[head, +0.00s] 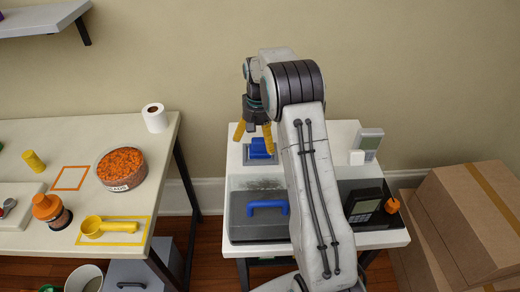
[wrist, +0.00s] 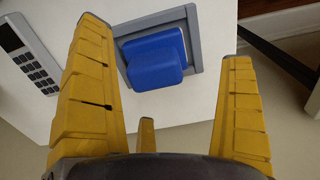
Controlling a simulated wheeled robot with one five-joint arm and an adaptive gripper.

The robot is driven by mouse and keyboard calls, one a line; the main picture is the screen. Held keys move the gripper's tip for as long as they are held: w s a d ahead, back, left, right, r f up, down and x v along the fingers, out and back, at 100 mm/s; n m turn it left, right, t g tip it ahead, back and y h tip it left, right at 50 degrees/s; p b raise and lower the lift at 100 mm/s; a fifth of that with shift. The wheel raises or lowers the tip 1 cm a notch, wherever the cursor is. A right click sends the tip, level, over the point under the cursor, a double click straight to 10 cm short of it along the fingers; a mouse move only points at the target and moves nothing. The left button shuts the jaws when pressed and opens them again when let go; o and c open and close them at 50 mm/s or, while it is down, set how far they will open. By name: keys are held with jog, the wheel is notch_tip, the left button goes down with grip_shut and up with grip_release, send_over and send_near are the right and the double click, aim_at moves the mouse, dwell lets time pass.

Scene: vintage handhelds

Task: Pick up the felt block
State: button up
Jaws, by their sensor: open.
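A blue block (head: 262,148), which I take to be the felt block, sits on a grey square tray on the white table. In the wrist view the blue block (wrist: 155,58) has a wider lower part and a raised upper part, inside the grey tray rim (wrist: 195,78). My gripper (head: 254,135) is above the block, with its yellow fingers spread and pointing down. In the wrist view my gripper (wrist: 163,42) has a finger on each side of the block, with nothing held. I cannot tell the exact height gap.
A clear-lidded case with a blue handle (head: 268,206) stands in front of the tray. A white cube (head: 357,158), a grey handheld (head: 369,141), a dark handheld (head: 363,205) and an orange knob (head: 392,205) are to the right. Cardboard boxes (head: 465,225) stand beyond the table's right edge.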

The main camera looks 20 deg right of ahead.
aim_at(260, 149)
jog(key=shift+s+d+f, duration=0.1)
jog(key=shift+d+f, duration=0.05)
jog(key=shift+f, duration=1)
jog(key=shift+s+d+f, duration=0.1)
jog(key=shift+f, duration=1.05)
jog(key=shift+c, duration=0.2)
jog(key=c, duration=1.5)
